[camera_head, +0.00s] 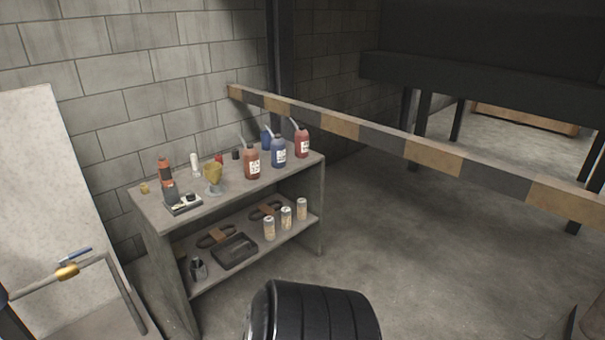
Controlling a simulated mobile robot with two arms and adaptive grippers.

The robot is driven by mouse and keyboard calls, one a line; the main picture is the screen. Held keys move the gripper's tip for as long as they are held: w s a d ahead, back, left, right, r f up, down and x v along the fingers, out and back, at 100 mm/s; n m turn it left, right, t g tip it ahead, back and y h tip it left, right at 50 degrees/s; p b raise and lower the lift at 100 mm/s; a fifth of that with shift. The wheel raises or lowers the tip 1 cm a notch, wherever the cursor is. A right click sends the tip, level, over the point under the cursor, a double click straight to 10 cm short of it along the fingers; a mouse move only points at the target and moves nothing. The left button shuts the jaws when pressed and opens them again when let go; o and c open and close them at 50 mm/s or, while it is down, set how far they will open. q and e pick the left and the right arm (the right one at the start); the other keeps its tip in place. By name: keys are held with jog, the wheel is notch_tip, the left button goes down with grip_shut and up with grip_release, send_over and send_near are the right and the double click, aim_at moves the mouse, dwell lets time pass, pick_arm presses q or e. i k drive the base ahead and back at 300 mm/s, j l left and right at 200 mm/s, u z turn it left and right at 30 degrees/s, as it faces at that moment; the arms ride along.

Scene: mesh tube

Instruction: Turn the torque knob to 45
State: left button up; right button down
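I cannot make out a torque knob for certain in the head view. An orange and black upright tool (165,172) stands on the top of the grey shelf unit (222,192), towards its left end. A small dark device (183,204) lies in front of it, too small to show any dial or number. Neither of my grippers is in view.
Several bottles with spouts, one a red bottle (302,143), stand on the unit's top. Cans and a black tray (234,251) are below. A pipe with a brass valve (67,272) is at left. A striped barrier (430,150) crosses behind.

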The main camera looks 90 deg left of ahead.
aim_at(190, 198)
jog(key=u, duration=3.65)
jog(key=i+l+u, duration=0.1)
jog(key=u, duration=0.3)
jog(key=i+l+u, duration=0.1)
jog(key=u, duration=0.25)
jog(key=i+l+u, duration=0.1)
jog(key=l+u, duration=0.15)
jog(key=u, duration=0.15)
